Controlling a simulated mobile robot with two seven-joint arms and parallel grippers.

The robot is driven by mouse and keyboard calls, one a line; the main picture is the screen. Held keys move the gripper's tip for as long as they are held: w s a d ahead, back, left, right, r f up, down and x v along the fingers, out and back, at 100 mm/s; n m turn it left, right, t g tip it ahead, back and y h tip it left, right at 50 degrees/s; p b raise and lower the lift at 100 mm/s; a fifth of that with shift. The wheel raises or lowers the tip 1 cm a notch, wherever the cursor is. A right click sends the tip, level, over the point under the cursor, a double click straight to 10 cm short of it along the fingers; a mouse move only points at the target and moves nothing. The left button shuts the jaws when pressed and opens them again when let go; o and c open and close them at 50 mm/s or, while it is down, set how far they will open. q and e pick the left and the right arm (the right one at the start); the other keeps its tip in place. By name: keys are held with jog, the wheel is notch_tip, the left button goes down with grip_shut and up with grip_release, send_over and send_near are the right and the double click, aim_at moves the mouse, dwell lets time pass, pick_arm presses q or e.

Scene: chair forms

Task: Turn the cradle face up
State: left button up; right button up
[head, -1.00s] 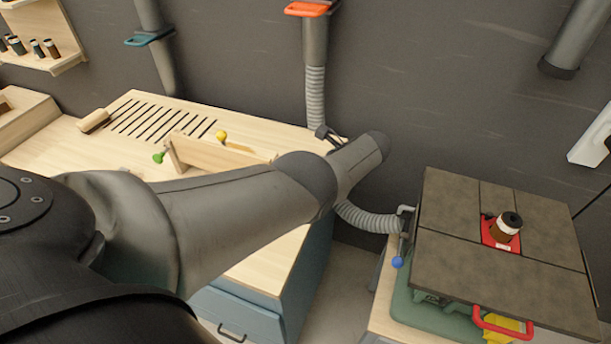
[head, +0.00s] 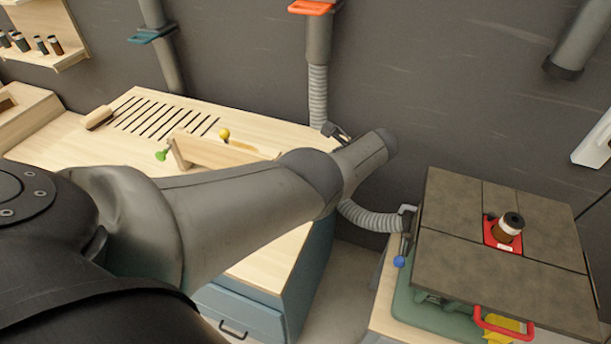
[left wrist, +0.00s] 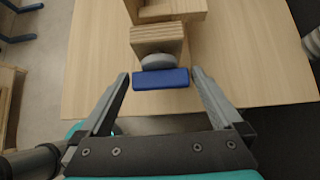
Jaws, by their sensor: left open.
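In the left wrist view, a wooden piece (left wrist: 158,40) with a grey round disc (left wrist: 158,61) and a blue bar (left wrist: 161,79) lies over a light wooden top. My left gripper (left wrist: 161,78) is open, with one finger on each side of the blue bar and small gaps between. In the head view, a wooden part (head: 215,153) with a green knob (head: 161,155) and a yellow knob (head: 224,134) stands on the bench, partly hidden by my left arm. I cannot tell which wooden piece is the cradle, or which face is up. My right gripper is not in view.
The wooden bench (head: 258,131) has a slotted area and a wooden-handled tool (head: 98,117) at its back left. A dark-topped machine table (head: 465,243) with a red-based jar (head: 508,228) stands at right. Ribbed hoses (head: 317,95) hang near the wall.

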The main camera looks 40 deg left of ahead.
pick_arm(q)
jog(key=p+v, duration=0.1)
jog(key=v, duration=1.3)
jog(key=shift+s, duration=0.1)
